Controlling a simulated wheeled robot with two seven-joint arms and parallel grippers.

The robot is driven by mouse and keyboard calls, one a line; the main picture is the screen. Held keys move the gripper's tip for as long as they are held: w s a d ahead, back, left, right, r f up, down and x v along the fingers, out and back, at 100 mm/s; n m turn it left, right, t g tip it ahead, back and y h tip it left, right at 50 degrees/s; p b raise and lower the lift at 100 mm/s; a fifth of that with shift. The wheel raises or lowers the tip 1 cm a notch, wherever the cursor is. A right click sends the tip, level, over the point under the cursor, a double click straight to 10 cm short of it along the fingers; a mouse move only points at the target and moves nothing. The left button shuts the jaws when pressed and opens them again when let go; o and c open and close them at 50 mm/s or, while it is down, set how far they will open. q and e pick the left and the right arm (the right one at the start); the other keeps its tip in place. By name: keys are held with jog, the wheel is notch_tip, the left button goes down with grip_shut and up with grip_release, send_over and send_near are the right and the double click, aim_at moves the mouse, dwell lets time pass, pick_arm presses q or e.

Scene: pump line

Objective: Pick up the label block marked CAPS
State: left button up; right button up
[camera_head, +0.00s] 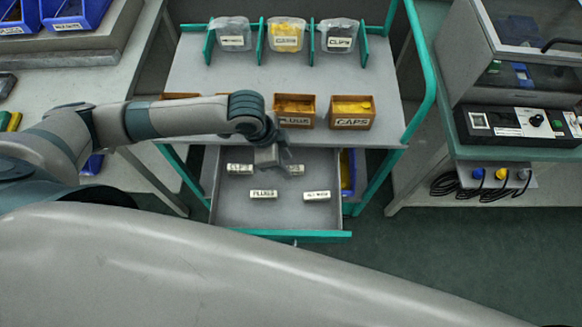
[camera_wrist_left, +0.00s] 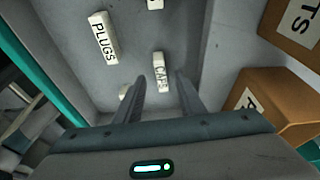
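The white label block marked CAPS (camera_wrist_left: 161,72) lies on the floor of the open grey drawer (camera_head: 232,214). The fingers are apart and nothing is held. In the head view my left gripper (camera_head: 279,163) hangs over the back of the drawer, beside a partly hidden block (camera_head: 296,170) whose text I cannot read. The label block marked PLUGS (camera_head: 264,194) is nearer the front; it also shows in the left wrist view (camera_wrist_left: 104,38). My right gripper is not in view.
A CLIPS block (camera_head: 240,168) and another label block (camera_head: 317,196) also lie in the drawer. Orange-brown boxes, including one marked CAPS (camera_head: 351,113), stand on the cart shelf (camera_head: 190,75) above. The drawer's green front edge (camera_head: 290,235) and the cart's green posts border the space.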

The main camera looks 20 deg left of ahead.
aim_at(290, 168)
pick_arm(q)
jog(key=shift+x, duration=1.55)
jog(key=shift+w, duration=0.15)
jog(key=shift+r, duration=0.1)
grip_shut()
